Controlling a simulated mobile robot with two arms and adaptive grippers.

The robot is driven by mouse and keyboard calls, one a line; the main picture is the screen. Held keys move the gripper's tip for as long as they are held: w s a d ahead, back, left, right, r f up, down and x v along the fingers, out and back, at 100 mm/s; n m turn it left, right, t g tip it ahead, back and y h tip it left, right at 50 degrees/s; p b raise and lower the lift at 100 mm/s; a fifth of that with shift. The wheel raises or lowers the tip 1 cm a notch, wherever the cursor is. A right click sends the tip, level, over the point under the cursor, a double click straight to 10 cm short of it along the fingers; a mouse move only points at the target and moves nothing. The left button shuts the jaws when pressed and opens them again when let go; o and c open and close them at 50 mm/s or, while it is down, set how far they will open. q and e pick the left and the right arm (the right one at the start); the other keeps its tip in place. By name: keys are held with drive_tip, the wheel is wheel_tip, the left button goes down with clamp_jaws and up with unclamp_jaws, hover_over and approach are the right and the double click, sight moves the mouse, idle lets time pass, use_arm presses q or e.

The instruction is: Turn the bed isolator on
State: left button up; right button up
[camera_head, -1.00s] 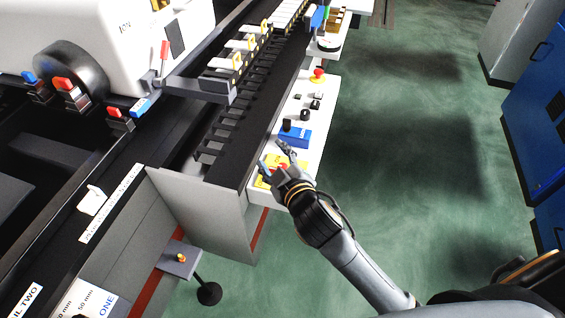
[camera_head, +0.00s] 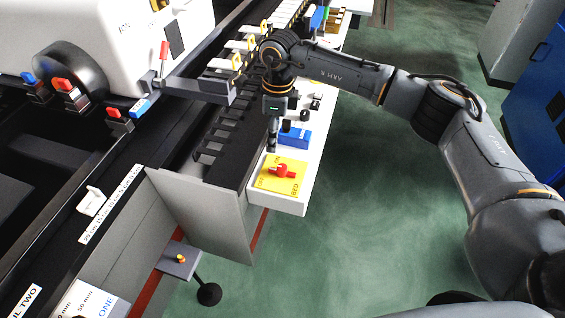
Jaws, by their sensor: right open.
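The bed isolator is a red rotary knob (camera_head: 282,171) on a yellow plate (camera_head: 270,181) with ON and OFF lettering, at the near end of the white control panel. I cannot tell for sure which mark the knob points to. My right gripper (camera_head: 272,147) points down just beyond the yellow plate, apart from the knob in the picture. It is open and seen nearly edge-on, with nothing visible in it. My left gripper is not in view.
A blue block (camera_head: 296,135) and several black knobs sit on the white panel (camera_head: 290,205) beside my right gripper. The dark slotted rack runs along the panel's left side. Green floor (camera_head: 370,210) is clear to the right.

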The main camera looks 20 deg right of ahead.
sight(282, 167)
drive_tip(key=shift+h, duration=0.5)
drive_tip(key=f+p, duration=0.1)
drive_tip(key=f, duration=0.2)
drive_tip(key=d+f+p, duration=0.1)
drive_tip(key=f, duration=0.3)
drive_tip(key=d+f+p, duration=0.1)
drive_tip(key=f, duration=0.3)
drive_tip(key=shift+w+d+f, duration=0.15)
drive_tip(key=shift+w+d, duration=0.05)
drive_tip(key=shift+f, duration=0.8)
drive_tip(key=shift+c, duration=0.4)
clamp_jaws()
